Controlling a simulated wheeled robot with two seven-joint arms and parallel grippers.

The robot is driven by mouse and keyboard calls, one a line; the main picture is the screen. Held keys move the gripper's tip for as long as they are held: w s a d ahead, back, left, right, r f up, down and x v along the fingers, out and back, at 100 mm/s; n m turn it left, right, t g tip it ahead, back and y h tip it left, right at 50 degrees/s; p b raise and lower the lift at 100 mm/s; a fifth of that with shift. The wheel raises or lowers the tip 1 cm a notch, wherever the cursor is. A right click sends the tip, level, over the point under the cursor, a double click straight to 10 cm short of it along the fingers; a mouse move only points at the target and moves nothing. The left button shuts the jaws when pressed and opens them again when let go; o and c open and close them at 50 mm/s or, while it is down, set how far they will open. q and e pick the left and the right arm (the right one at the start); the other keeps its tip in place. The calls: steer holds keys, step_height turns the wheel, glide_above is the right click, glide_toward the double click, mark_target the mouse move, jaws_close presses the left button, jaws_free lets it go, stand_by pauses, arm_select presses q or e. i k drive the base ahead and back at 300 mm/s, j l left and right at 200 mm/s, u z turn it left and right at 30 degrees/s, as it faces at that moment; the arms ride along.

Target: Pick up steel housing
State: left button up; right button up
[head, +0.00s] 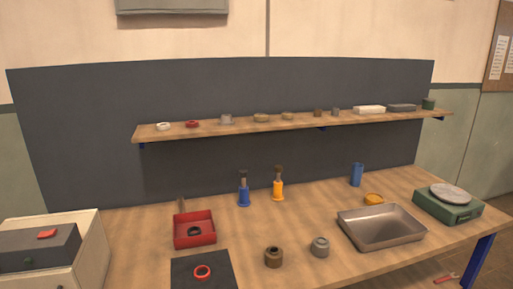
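A grey metal cylinder (320,247), which looks like the steel housing, stands upright on the wooden workbench (300,215), left of the metal tray. A darker brown cylinder (273,257) with a hole in its top stands to its left, apart from it. A similar small grey cylinder (226,120) stands on the shelf. Neither of my grippers is in view.
A red bin (194,243) holds a dark ring. A red ring (202,272) lies on a black mat (188,284). Blue (243,197) and orange (278,189) bottles, a metal tray (352,234) and a green scale (448,211) stand around. The shelf (290,124) overhangs the back.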

mark_target(321, 245)
steer(key=i+l+z, duration=0.6)
steer(key=i, duration=0.4)
